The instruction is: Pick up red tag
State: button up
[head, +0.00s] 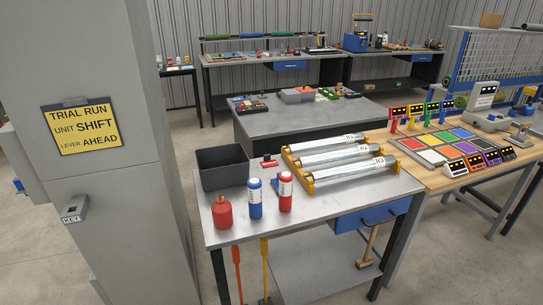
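A small red tag-like piece (269,162) with a pale stripe is on the metal table (318,208), behind the bottles. It lies between the black bin (222,172) and the silver rolls (338,159). It is too small to read. My gripper is not in view.
A red jug (222,212), a blue bottle (255,198) and a red bottle (286,192) stand along the front left of the table. The table's front right is clear. A grey cabinet (110,140) rises at the left. A wooden bench (455,181) with coloured panels adjoins at the right.

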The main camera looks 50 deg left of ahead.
aim_at(267, 162)
jog(key=u, duration=0.35)
jog(key=i, duration=0.85)
jog(key=u, duration=1.55)
jog(key=i, duration=0.85)
jog(key=u, duration=0.8)
jog(key=i, duration=0.55)
